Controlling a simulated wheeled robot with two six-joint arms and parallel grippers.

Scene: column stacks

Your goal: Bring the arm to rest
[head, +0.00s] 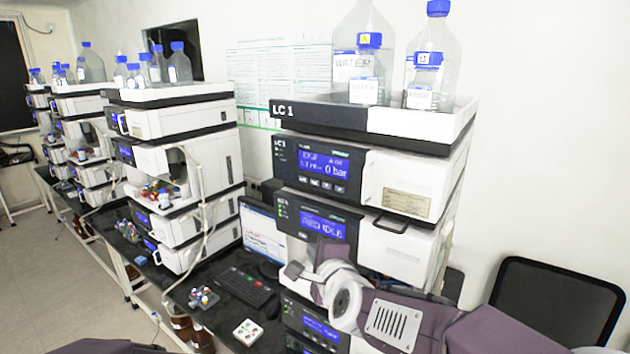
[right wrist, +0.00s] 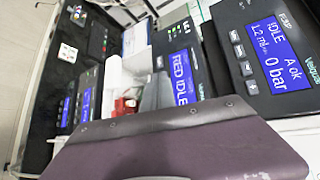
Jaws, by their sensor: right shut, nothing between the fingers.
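My right arm comes in from the lower right in the head view and reaches in front of the LC 1 stack (head: 372,190). My right gripper (head: 294,270) is shut and empty, in front of the lower part of the stack, beside the monitor. I cannot tell whether it touches the stack. In the right wrist view a purple part of my own arm fills the bottom, and the stack's blue displays (right wrist: 266,55) show behind it. My left gripper is not in view.
A monitor (head: 262,232), a keyboard (head: 246,287), a small rack with coloured caps (head: 203,297) and a white block (head: 248,332) are on the dark bench. Blue-capped bottles (head: 433,60) stand on top of the stack. A black chair (head: 556,300) is at the right.

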